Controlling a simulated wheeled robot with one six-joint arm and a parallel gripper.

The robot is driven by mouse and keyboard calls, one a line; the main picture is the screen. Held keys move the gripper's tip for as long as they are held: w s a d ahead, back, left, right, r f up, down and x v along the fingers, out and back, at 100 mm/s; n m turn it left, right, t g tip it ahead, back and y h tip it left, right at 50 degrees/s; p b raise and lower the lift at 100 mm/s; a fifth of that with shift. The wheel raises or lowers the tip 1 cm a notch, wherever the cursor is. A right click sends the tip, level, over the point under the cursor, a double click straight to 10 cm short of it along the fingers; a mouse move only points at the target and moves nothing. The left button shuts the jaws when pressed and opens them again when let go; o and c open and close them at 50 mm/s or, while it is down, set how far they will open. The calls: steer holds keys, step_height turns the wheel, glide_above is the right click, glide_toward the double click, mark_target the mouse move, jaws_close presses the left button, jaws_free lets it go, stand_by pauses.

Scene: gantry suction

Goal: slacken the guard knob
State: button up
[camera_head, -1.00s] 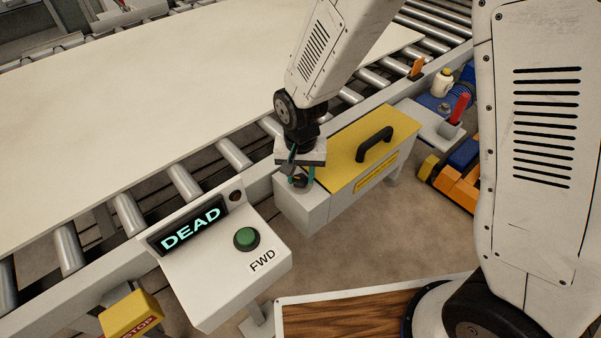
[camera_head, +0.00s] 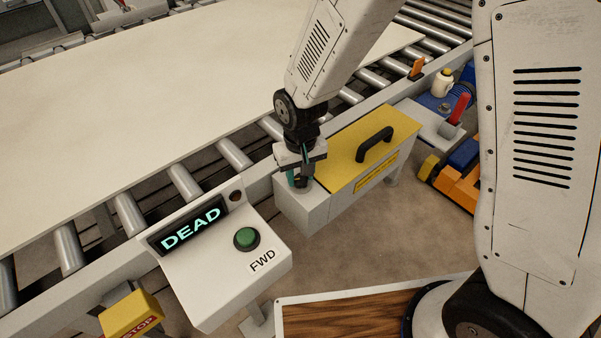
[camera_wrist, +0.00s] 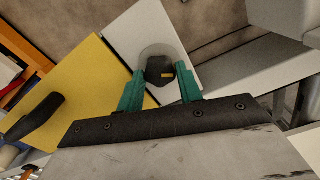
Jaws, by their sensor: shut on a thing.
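The guard knob (camera_wrist: 160,71) is black with a yellow mark on top and sits on a pale round disc on the white box. In the wrist view my gripper (camera_wrist: 160,88) has its two green fingers on either side of the knob, shut on it. In the head view my gripper (camera_head: 300,178) points down at the left end of the box (camera_head: 308,212), and the knob is mostly hidden behind the fingers. The yellow guard cover (camera_head: 350,140) with a black handle (camera_head: 375,144) lies flat on the box beside my gripper.
A console (camera_head: 225,265) with a display reading DEAD (camera_head: 192,229) and a green FWD button (camera_head: 246,238) stands at the front left. A yellow STOP box (camera_head: 131,314) is below it. A large pale board (camera_head: 150,90) lies on the rollers behind. A red-handled part (camera_head: 459,109) stands right.

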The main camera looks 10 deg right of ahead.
mark_target(300, 178)
steer(key=shift+n, duration=1)
steer(key=o, duration=1)
steer(key=shift+r, duration=3.9)
